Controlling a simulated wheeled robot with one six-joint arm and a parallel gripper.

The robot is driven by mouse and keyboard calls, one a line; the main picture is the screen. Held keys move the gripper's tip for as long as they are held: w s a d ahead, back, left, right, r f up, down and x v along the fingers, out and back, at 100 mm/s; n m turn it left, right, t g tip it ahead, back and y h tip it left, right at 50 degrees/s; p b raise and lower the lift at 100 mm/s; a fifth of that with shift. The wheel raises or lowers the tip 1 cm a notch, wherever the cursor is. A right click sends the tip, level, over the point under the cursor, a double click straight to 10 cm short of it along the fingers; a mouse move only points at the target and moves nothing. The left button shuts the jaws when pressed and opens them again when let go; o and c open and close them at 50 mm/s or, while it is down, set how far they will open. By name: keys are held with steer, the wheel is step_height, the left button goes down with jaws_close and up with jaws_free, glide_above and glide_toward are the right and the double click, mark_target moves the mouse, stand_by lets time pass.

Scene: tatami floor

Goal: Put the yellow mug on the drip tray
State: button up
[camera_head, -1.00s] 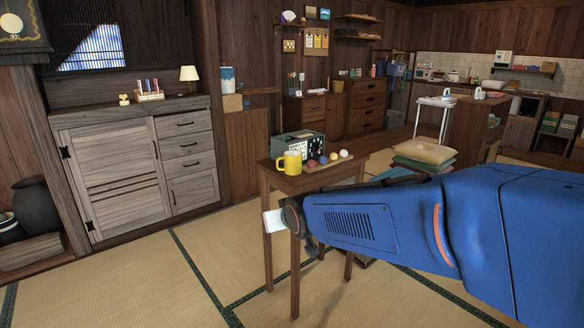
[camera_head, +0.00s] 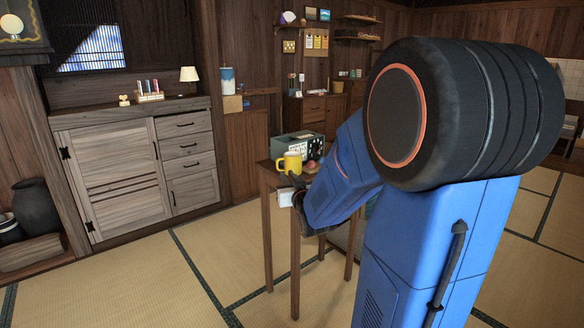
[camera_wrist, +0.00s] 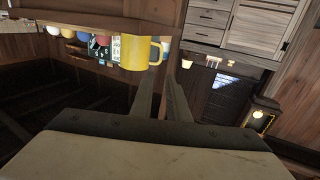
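The yellow mug (camera_head: 291,162) stands upright near the left front of a small wooden table (camera_head: 263,167). In the head view, my gripper (camera_head: 297,181) is just below and in front of the mug, partly hidden by my arm. I cannot make out the drip tray in these frames.
A dark boxy device (camera_head: 302,142) stands behind the mug, and several coloured balls (camera_wrist: 68,33) lie beside it. A wooden cabinet (camera_head: 110,180) stands at the left. The tatami floor (camera_head: 130,275) in front is clear. My arm hides much of the right side.

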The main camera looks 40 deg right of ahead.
glide_toward(277, 163)
steer(key=x, duration=0.5)
steer(key=shift+f+x, duration=0.2)
steer(key=shift+x, duration=1.25)
steer(key=shift+f+x, duration=0.15)
steer(key=shift+x, duration=1.3)
jaws_close()
steer(key=shift+d+r, duration=0.1)
steer(key=shift+r, duration=0.05)
